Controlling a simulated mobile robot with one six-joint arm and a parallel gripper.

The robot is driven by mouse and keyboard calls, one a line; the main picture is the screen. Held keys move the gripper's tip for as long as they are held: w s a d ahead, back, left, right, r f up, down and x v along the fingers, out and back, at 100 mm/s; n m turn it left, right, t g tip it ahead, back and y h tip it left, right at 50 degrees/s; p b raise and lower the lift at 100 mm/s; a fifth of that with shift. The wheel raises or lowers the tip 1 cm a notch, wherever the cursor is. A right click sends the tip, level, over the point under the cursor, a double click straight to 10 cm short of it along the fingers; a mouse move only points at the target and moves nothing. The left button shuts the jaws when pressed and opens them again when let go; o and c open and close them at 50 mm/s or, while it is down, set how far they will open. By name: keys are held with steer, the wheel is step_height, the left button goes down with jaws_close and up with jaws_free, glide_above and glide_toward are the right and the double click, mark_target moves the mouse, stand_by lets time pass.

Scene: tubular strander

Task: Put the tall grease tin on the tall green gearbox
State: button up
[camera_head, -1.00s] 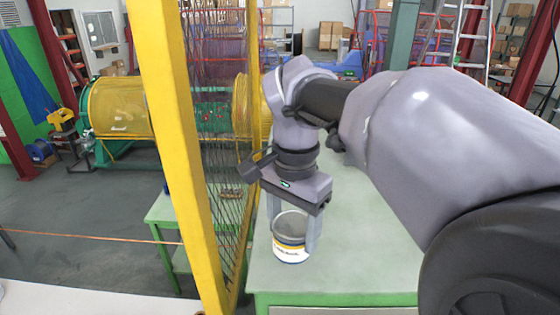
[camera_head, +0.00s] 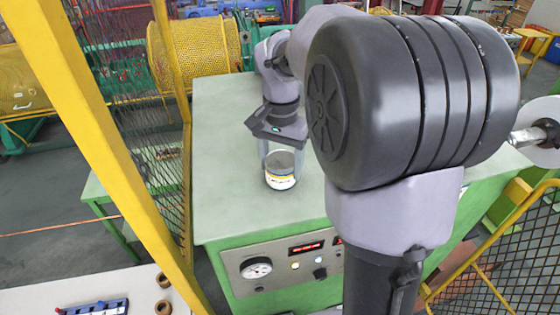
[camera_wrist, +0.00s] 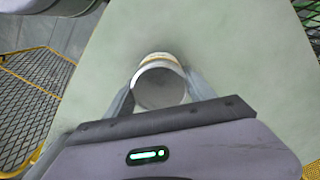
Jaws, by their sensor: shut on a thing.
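A grease tin (camera_head: 281,183) with a grey lid and a white, yellow and dark label is upright between the fingers of my gripper (camera_head: 281,160). The gripper is shut on it from above. In the wrist view the round lid of the tin (camera_wrist: 160,86) sits between the two grey fingers (camera_wrist: 160,92). The tin is over the pale top of the green bench (camera_head: 225,120); I cannot tell whether it touches it. I cannot make out a tall green gearbox for certain in either view.
A yellow post with mesh (camera_head: 95,140) stands left of the bench. A white table (camera_head: 210,306) with rings and a blue rack (camera_head: 95,307) is at lower left. Yellow mesh fencing (camera_head: 500,270) is at lower right.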

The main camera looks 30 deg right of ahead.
steer(key=shift+s+f, duration=0.1)
steer(key=shift+f, duration=0.05)
steer(key=o, duration=1.5)
steer(key=shift+o, duration=1)
